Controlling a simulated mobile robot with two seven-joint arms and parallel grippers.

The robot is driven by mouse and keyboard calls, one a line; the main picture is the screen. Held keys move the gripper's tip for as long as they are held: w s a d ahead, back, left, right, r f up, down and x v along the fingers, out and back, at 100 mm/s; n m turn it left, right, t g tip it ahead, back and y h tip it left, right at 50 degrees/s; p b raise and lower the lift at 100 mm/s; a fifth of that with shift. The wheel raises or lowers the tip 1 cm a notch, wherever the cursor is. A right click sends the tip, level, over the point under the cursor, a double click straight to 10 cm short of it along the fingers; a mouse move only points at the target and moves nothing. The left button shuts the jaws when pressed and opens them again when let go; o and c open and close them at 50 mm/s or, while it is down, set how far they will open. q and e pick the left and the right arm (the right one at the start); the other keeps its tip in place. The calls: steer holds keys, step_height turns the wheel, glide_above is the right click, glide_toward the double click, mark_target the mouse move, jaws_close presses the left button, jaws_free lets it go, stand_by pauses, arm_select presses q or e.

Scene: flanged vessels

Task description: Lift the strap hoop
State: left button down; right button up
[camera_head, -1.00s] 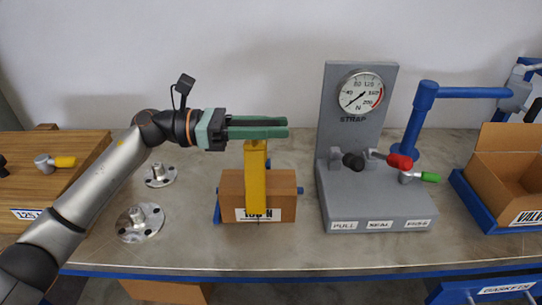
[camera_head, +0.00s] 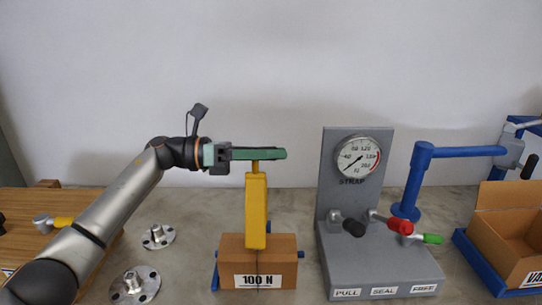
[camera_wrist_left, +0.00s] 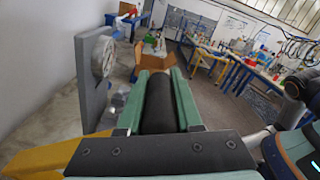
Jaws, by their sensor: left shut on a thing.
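A yellow hoop piece (camera_head: 256,210) hangs upright below my left gripper (camera_head: 284,154), joined to it by a thin yellow neck. My left gripper is shut on it at the top. Its lower end overlaps the front of the box labelled 100 N (camera_head: 229,262); I cannot tell whether they touch. In the left wrist view a dark cylinder (camera_wrist_left: 159,105) lies between the two green fingers, and yellow (camera_wrist_left: 40,160) shows at lower left. My right gripper is not in view.
A grey stand with a gauge (camera_head: 357,158) and red, black and green levers stands close on the right. Two metal flanges (camera_head: 157,237) lie on the table at left. A blue post (camera_head: 412,180) and a cardboard box (camera_head: 500,260) are farther right.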

arm_select(q)
steer(key=c, duration=0.6)
jaws_free()
steer(key=shift+a, duration=0.5)
steer(key=a+b, duration=0.2)
steer(key=a, duration=0.9)
steer(key=shift+a+b, duration=0.3)
steer(key=shift+b, duration=0.1)
